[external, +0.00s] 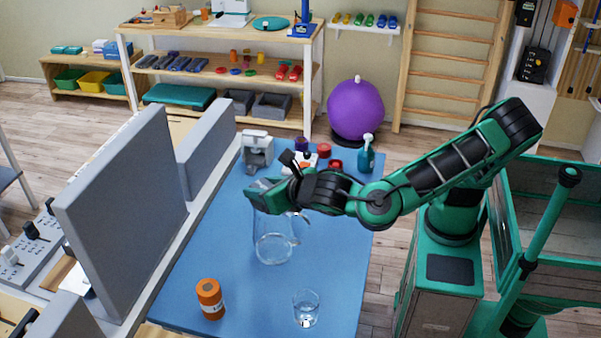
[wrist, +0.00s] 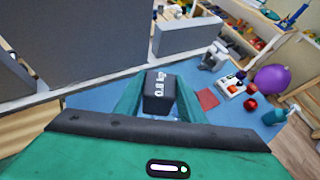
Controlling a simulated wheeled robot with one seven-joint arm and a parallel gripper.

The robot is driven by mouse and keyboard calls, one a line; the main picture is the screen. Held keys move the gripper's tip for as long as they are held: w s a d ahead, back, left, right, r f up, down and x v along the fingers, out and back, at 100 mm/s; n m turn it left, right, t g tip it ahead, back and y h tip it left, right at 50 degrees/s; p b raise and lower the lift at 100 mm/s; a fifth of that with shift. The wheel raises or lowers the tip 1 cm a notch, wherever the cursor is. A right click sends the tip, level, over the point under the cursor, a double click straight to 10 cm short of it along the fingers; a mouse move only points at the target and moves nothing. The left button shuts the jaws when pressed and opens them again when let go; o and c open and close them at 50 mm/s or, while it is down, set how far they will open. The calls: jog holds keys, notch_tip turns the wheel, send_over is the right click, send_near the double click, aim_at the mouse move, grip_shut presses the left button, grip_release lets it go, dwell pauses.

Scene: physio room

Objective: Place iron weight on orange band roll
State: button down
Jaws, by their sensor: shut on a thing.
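My gripper (external: 262,192) is raised above the blue table, near the glass jug's top in the external view. In the wrist view, the gripper (wrist: 159,98) is shut on the iron weight (wrist: 158,86), a dark block with white "0.8 kg" lettering, held between its two green fingers. The weight cannot be made out in the external view. The orange band roll (external: 210,298) stands upright at the table's near left, well apart from my gripper and nearer the camera. It does not show in the wrist view.
A clear glass jug (external: 272,245) stands below my gripper and a glass tumbler (external: 306,308) stands right of the roll. Grey partition panels (external: 125,215) line the table's left edge. A spray bottle (external: 366,155) and small red items stand at the back. The table between jug and roll is clear.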

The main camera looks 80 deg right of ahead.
jog(key=w+a+n+t+y, duration=0.15)
jog(key=a+n+y, duration=0.5)
jog(key=a, duration=1.55)
send_over(207, 287)
jog(key=shift+t, duration=0.25)
notch_tip(207, 287, down, 12)
jog(key=shift+r, duration=0.1)
jog(key=shift+f, duration=1.95)
jog(key=shift+f, duration=0.1)
jog(key=c, duration=1.2)
grip_release()
jog(key=shift+f, duration=0.1)
jog(key=shift+o, duration=0.2)
